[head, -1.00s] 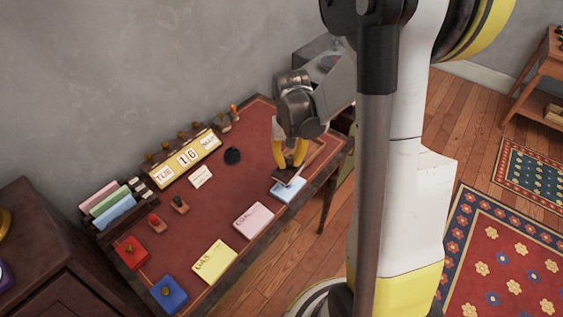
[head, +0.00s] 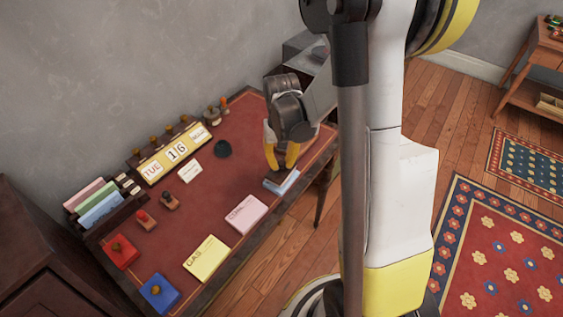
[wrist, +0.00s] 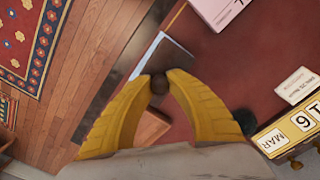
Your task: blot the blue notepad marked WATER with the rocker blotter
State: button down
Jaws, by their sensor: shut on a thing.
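My gripper (head: 282,168) is shut on the dark round knob (wrist: 160,85) of the rocker blotter. The blotter's dark grey body (wrist: 176,60) shows beyond the fingertips in the wrist view. The blue notepad (head: 271,185) lies near the desk's front edge, under the blotter. Its pale blue edge (wrist: 142,62) shows left of the blotter in the wrist view. The fingers and blotter cover much of the pad, and the WATER marking is not readable. I cannot tell whether the blotter touches the paper.
A pink notepad (head: 246,214) and a yellow one marked GAS (head: 207,259) lie along the front edge. Red (head: 122,252) and blue (head: 159,292) knobbed pads, two stamps, a letter rack and a yellow calendar (head: 172,153) stand left and behind. The desk's middle is mostly clear.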

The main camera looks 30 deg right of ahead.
jog(key=shift+f+b, duration=0.35)
jog(key=shift+f, duration=0.05)
dwell(0.6)
jog(key=shift+w+d+g+y+b, duration=0.3)
jog(key=shift+d+g+y, duration=0.25)
jog(key=shift+y, duration=0.55)
jog(key=shift+s+a+t+h, duration=0.35)
jog(key=shift+a+t+h, duration=0.25)
jog(key=shift+h, duration=0.5)
jog(key=shift+s+a+t+h+b, duration=0.25)
jog(key=shift+a+t+h, duration=0.25)
jog(key=shift+h, duration=0.6)
